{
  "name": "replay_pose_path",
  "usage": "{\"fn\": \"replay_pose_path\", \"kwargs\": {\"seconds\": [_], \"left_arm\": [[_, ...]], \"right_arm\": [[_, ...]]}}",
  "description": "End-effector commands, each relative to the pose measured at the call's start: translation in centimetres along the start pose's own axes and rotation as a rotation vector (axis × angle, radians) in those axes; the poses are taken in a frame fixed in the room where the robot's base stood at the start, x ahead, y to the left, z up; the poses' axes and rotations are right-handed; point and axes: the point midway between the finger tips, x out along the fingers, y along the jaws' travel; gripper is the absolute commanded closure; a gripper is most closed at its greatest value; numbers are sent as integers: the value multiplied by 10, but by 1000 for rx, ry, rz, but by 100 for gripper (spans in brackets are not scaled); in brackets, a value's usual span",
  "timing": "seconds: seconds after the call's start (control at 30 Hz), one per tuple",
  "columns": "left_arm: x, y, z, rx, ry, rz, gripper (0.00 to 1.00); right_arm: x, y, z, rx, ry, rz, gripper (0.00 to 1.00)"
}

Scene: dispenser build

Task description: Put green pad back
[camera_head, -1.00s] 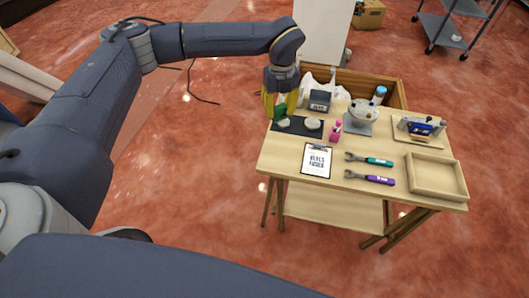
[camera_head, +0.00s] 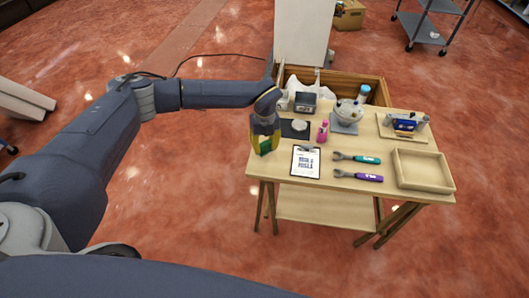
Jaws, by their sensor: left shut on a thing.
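My left gripper (camera_head: 264,148) is shut on the green pad (camera_head: 266,146). It holds the pad at the table's left edge, in front of the left end of the dark mat (camera_head: 288,132). Much of the pad is hidden by the yellow-and-dark fingers. I cannot tell whether the pad touches the tabletop. A pale round piece (camera_head: 299,125) lies on the mat, to the right of the gripper. My right gripper is not in view.
The wooden table (camera_head: 335,200) also holds a clipboard (camera_head: 306,162), a pink bottle (camera_head: 322,132), a teal-handled wrench (camera_head: 360,159), a purple-handled wrench (camera_head: 362,177) and an empty wooden tray (camera_head: 424,173). A dark box (camera_head: 305,103) and a grey-based device (camera_head: 345,120) stand behind.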

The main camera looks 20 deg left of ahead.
Motion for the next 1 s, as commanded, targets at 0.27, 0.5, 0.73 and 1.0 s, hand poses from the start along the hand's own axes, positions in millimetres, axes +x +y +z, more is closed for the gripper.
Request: {"fn": "replay_pose_path", "kwargs": {"seconds": [0.27,0.5,0.73,1.0], "left_arm": [[20,1,-1,-1,2,2,100],[43,0,0,-1,1,0,100],[43,0,0,0,0,0,100],[46,0,0,0,0,0,50]], "right_arm": [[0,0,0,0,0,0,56],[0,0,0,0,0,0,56],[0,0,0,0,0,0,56],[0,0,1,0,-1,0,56]]}}
